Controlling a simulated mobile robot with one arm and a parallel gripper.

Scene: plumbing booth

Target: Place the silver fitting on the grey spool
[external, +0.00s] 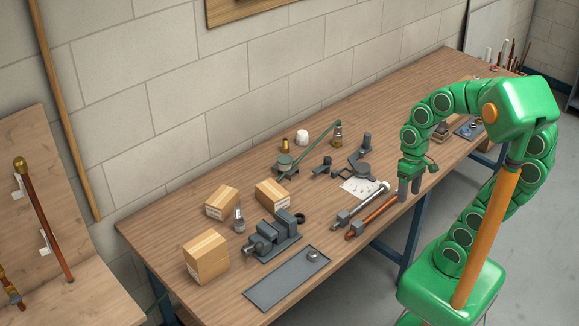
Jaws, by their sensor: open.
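A small silver fitting (312,255) lies near the far right end of a flat grey tray (265,293) at the front of the bench. Another small silvery upright piece (239,221) stands between the cardboard boxes and the vise. A squat grey round thing (284,162), which may be the grey spool, sits farther back beside a thin green rod; I cannot tell for sure. My gripper (409,192) points down, open, over the front edge side of the bench, to the right of the tools. It is well apart from the fitting and the tray. Nothing shows between its fingers.
A dark vise (272,238) stands behind the tray. Several cardboard boxes (206,257) stand at the left. A silver-ended wrench (362,203) and an orange-handled tool (374,214) lie left of my gripper.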

